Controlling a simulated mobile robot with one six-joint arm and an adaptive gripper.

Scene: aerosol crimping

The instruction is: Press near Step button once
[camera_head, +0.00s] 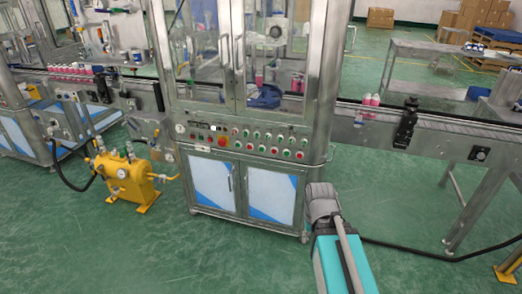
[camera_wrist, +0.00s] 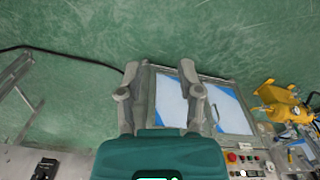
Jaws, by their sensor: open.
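The control panel (camera_head: 254,147) runs across the front of the steel machine, with two rows of small red and green buttons. Their labels are too small to read, so I cannot tell which is the near Step button. Part of the panel (camera_wrist: 240,160) also shows at the bottom right of the wrist view, with a red button. My gripper (camera_wrist: 160,70) is open and empty in the wrist view, its two grey fingers spread over the machine's lower doors, apart from the buttons. In the head view my arm reaches up at the right below the panel; its fingers cannot be made out.
The machine's lower cabinet doors (camera_head: 270,194) are below the panel. A yellow tank (camera_head: 126,178) stands on the floor at left. A black cable (camera_head: 400,245) crosses the floor. Green floor in front is clear.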

